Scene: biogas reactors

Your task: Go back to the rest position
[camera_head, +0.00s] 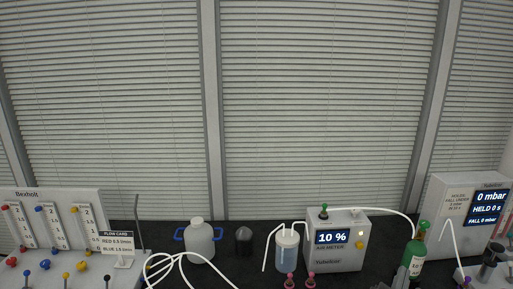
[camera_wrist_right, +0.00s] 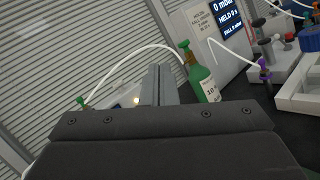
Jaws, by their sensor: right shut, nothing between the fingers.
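My right gripper (camera_head: 401,276) shows only in part at the bottom of the head view, just left of the green gas bottle (camera_head: 417,250). In the right wrist view the fingers of my right gripper (camera_wrist_right: 161,84) stand together, shut with nothing between them. The green bottle (camera_wrist_right: 199,75) is beyond and to the right of the fingers there; I cannot tell the exact gap. My left gripper is not in view.
On the dark bench stand a flow panel (camera_head: 55,215), a white jug (camera_head: 200,240), a blue-liquid bottle (camera_head: 287,252), a gas meter (camera_head: 340,240) reading 10 %, and a pressure box (camera_head: 455,215). White tubes (camera_head: 392,211) loop between them. Blinds stand behind.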

